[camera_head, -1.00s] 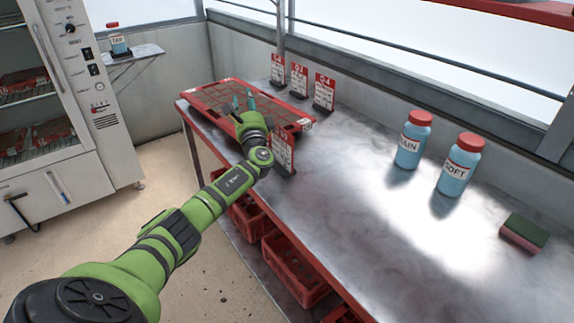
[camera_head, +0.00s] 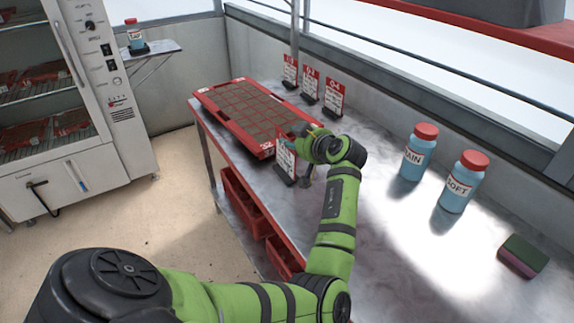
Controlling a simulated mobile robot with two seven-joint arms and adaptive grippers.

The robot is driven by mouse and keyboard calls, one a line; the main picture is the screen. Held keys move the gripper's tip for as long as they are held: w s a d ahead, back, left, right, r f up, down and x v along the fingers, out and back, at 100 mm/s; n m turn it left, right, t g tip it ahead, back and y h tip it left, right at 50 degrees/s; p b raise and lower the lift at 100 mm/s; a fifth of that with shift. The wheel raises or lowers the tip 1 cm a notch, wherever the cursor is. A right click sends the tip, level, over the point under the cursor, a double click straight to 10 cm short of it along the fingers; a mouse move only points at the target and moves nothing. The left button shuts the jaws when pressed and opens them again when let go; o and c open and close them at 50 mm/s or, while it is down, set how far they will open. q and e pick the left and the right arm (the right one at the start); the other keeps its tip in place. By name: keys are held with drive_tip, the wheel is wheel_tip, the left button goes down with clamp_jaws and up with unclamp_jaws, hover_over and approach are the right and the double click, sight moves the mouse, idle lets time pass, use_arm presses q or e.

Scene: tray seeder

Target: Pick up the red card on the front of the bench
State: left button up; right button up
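The red and white card (camera_head: 286,162) stands in a dark holder at the front edge of the bench (camera_head: 330,255), by the near corner of the red seed tray (camera_head: 262,152). My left gripper (camera_head: 287,143) is at the card's top edge, its wrist to the right of the card and pointing left. Its teal fingertips are small and partly hidden, so I cannot tell whether they touch or grip the card. My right gripper is not in view.
Three more red and white cards (camera_head: 334,97) stand along the back of the bench. Two blue bottles with red caps (camera_head: 418,150) and a green and pink sponge (camera_head: 523,255) are on the right. Red crates (camera_head: 245,205) sit below the bench.

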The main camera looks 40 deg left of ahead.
sight(287, 138)
use_arm(q)
drive_tip(key=x, duration=0.2)
drive_tip(key=p+x, duration=0.1)
drive_tip(key=x, duration=0.2)
drive_tip(key=shift+d+f, duration=0.15)
drive_tip(key=shift+f, duration=0.15)
clamp_jaws()
drive_tip(key=shift+r, duration=0.1)
